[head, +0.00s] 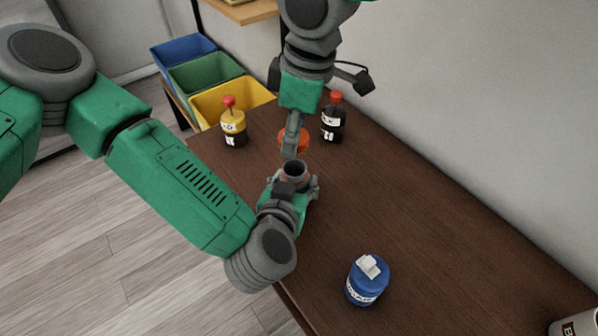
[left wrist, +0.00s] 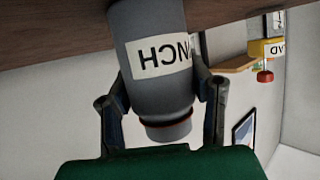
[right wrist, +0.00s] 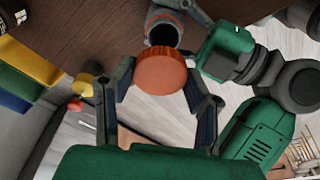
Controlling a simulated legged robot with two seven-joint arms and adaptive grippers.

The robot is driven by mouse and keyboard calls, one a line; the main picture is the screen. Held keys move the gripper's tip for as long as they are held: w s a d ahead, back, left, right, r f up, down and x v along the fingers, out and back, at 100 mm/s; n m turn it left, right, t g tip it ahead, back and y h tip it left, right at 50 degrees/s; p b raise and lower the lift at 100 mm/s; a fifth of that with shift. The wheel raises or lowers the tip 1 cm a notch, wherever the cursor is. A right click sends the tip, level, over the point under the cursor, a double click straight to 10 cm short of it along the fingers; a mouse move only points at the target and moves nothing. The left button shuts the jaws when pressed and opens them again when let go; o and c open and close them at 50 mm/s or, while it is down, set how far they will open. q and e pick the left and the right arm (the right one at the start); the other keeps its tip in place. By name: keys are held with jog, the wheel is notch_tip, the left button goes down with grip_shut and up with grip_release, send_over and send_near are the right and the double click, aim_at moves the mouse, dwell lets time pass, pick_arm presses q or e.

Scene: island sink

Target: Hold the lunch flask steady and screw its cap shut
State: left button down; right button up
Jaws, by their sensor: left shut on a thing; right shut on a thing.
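The lunch flask (head: 295,170) is a grey cylinder with a dark open mouth. My left gripper (head: 297,184) is shut around its body. In the left wrist view the flask (left wrist: 155,95) has a white label with dark letters and a thin red ring near its mouth, with a finger on each side. The orange cap (head: 301,135) is round. My right gripper (right wrist: 158,80) is shut on the cap (right wrist: 160,73), a finger on either side. The cap is apart from the flask, near its open mouth; the exact gap is hard to tell.
A blue jar (head: 366,283) stands at the front of the brown table (head: 420,230). A yellow bottle (head: 233,126) and a dark bottle (head: 333,120) stand behind the flask. A cup (head: 578,322) shows at bottom right. Bins (head: 205,75) stand beyond the table. The table right of the flask is clear.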

aim_at(291, 162)
jog(key=shift+s+d+f, duration=0.1)
jog(key=shift+s+f, duration=0.05)
jog(key=shift+f, duration=2.75)
jog(key=shift+a+f, duration=0.25)
jog(key=shift+a, duration=0.25)
jog(key=shift+d+f, duration=0.1)
jog(key=shift+f, duration=0.05)
